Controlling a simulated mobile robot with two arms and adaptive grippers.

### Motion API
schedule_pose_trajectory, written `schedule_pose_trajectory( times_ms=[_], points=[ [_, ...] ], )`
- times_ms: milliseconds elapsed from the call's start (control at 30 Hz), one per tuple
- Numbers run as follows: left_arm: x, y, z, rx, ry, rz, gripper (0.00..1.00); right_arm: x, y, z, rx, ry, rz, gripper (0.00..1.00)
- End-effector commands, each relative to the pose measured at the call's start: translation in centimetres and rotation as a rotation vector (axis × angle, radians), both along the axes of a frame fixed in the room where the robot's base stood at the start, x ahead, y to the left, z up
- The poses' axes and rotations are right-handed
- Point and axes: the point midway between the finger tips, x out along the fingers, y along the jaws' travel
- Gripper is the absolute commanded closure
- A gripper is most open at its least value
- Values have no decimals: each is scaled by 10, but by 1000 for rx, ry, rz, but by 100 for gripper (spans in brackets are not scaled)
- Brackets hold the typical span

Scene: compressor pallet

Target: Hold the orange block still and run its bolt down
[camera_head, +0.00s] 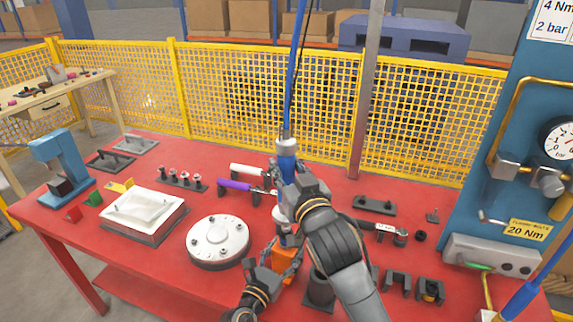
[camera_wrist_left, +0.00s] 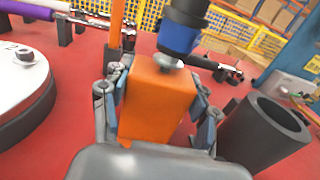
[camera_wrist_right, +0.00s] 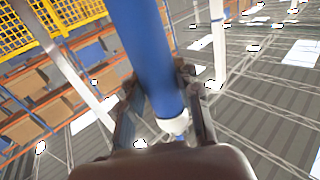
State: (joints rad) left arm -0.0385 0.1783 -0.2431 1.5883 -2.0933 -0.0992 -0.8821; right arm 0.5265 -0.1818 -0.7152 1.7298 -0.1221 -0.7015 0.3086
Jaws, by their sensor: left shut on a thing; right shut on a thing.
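The orange block (camera_head: 284,264) stands on the red table; in the left wrist view its front face (camera_wrist_left: 155,108) shows between my fingers. My left gripper (camera_wrist_left: 160,88) is shut on its two sides. A blue power driver (camera_head: 287,148) hangs upright from an overhead line. My right gripper (camera_head: 288,192) is shut around its body, which fills the middle of the right wrist view (camera_wrist_right: 147,50). The driver's dark and blue lower end (camera_wrist_left: 180,35) is over the block's top. A small metal piece (camera_wrist_left: 167,63) shows under it; I cannot tell whether the bit is seated on the bolt.
A round white flange (camera_head: 218,240) lies left of the block. A dark hollow cylinder (camera_wrist_left: 262,132) stands close on its right. A white tray (camera_head: 145,212), a purple-handled tool (camera_head: 236,185) and a wrench (camera_head: 385,229) lie around. A blue panel (camera_head: 470,180) stands at right.

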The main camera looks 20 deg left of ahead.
Motion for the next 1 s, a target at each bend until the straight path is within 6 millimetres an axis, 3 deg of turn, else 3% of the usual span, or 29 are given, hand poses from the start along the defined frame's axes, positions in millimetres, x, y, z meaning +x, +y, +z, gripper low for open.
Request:
schedule_pose_trajectory(
  times_ms=[1000],
  points=[
    [0, 0, 1, 0, -1, -1, 86, 0, 0, -15, -1, 1, 0, 100]
  ],
)
